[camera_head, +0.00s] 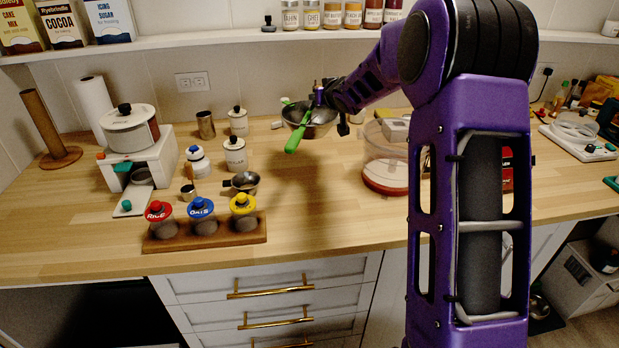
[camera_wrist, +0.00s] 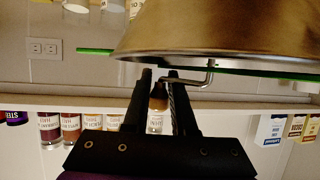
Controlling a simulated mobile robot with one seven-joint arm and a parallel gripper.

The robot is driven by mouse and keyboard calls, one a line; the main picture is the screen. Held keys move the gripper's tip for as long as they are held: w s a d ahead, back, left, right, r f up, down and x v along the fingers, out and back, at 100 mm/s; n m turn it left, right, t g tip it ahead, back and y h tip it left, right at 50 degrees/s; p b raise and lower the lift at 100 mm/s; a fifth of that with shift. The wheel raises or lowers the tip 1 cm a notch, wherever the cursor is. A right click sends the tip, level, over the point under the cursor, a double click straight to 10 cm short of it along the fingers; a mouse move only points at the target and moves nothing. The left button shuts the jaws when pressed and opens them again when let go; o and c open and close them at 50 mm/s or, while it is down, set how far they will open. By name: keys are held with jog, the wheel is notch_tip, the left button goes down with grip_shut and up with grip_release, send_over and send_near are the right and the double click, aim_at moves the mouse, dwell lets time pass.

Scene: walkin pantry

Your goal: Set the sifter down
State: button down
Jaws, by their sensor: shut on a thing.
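The sifter (camera_head: 323,128) is a metal bowl with a green handle (camera_head: 297,138) that points toward the front left. It hangs at the back of the counter, apparently above the wood, with a shadow on the counter in front. My gripper (camera_head: 322,97) is at its top edge. In the wrist view, which is upside down, the sifter's brassy body (camera_wrist: 225,32) fills the top right. A bent wire crank runs from it to a dark knob between the fingers of my gripper (camera_wrist: 160,75), which is shut on it. The sifter's underside is hidden.
A clear tub (camera_head: 387,175) with a red base stands right of the sifter, partly behind my arm. Canisters (camera_head: 235,154) and a small pan (camera_head: 242,182) stand left. A wooden rack (camera_head: 205,232) holds several capped jars. The counter middle is clear.

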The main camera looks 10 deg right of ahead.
aim_at(320, 122)
notch_tip(320, 122, down, 8)
jog(key=b, duration=0.3)
jog(key=shift+a+r, duration=0.1)
jog(key=shift+r, duration=0.15)
jog(key=shift+f+b, duration=0.7)
jog(key=shift+f, duration=1.5)
jog(key=shift+f, duration=0.1)
jog(key=c, duration=0.7)
grip_release()
jog(key=v, duration=1.2)
jog(key=shift+s+p, duration=0.1)
jog(key=shift+p, duration=0.3)
